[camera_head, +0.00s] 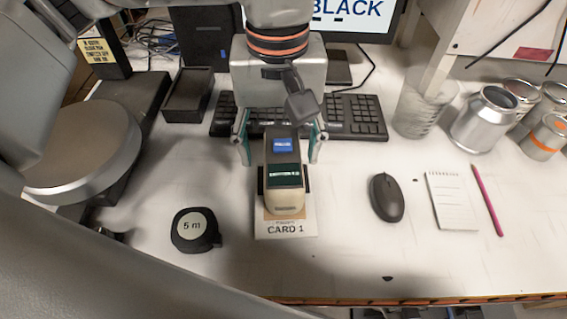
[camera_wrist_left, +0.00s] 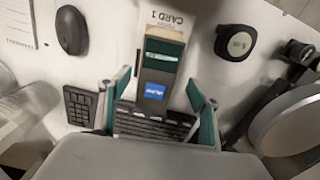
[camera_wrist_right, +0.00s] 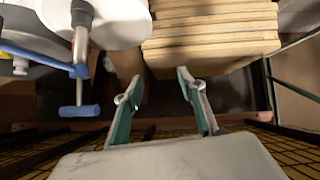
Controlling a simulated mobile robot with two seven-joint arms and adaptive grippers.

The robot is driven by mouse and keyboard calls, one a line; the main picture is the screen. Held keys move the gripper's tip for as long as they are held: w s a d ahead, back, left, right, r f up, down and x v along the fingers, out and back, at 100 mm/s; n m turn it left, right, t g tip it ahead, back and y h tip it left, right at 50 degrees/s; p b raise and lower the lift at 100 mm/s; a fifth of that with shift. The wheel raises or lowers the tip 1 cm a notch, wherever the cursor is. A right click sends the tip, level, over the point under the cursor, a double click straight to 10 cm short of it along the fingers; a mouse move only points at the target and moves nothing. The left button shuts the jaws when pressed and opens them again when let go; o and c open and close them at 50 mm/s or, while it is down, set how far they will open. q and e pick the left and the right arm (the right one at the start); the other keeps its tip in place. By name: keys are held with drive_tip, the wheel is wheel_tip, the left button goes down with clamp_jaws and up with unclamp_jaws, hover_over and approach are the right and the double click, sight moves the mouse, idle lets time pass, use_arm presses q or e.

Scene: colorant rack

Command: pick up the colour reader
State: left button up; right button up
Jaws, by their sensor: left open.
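The colour reader (camera_head: 284,175) is a small block, cream at its front end, with a dark green band and a blue label. It lies on a white card marked CARD 1 (camera_head: 287,230) on the table. My left gripper (camera_head: 279,150) is open, its two fingers on either side of the reader's far end. In the left wrist view the reader (camera_wrist_left: 160,62) shows between the open fingers (camera_wrist_left: 159,88), with a gap on both sides. My right gripper (camera_wrist_right: 157,88) is open and empty, away from the table scene, facing stacked boards.
A tape measure (camera_head: 195,230) stands left of the card. A mouse (camera_head: 386,197), notepad (camera_head: 452,200) and pink pencil (camera_head: 487,200) lie to the right. A keyboard (camera_head: 355,117) is behind the reader. Metal cans (camera_head: 484,118) and a clear cup (camera_head: 420,105) stand at the right back.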

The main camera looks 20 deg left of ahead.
use_arm(q)
drive_tip(key=shift+w+d+f, duration=0.1)
drive_tip(key=shift+f, duration=0.95)
drive_tip(key=shift+w+d+f, duration=0.1)
drive_tip(key=shift+f, duration=0.95)
use_arm(e)
drive_tip(key=shift+w+r, duration=0.6)
drive_tip(key=shift+r, duration=0.1)
use_arm(q)
clamp_jaws()
use_arm(e)
drive_tip(key=shift+s+f, duration=0.15)
drive_tip(key=shift+f, duration=0.1)
use_arm(q)
drive_tip(key=shift+r, duration=0.15)
